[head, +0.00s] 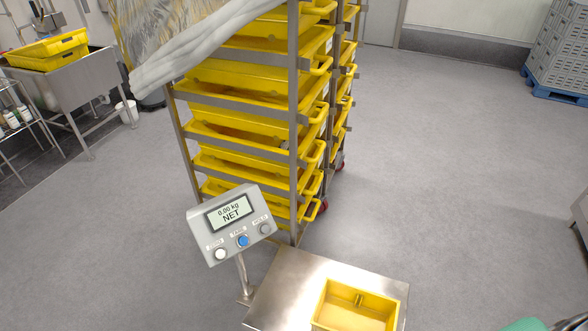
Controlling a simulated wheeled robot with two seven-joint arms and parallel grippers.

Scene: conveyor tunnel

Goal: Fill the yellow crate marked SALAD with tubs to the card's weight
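A yellow crate (381,300) stands on the steel platform (284,284) of a floor scale at the bottom of the head view. Its visible inside looks empty, its near side is cut off by the picture's edge, and no SALAD mark shows on it. The scale's grey display head (231,223) stands on a post at the platform's left and reads 0.00 kg NET, with three buttons below. No card and no clearly recognisable tubs are in view. Neither of my grippers is in view.
A wheeled steel rack (294,120) full of yellow crates, partly draped in plastic film, stands behind the scale. A sink (75,75) holding yellow crates is at left. Grey crates (562,50) stand on a blue pallet at far right. A green object (527,325) is cut off at bottom right.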

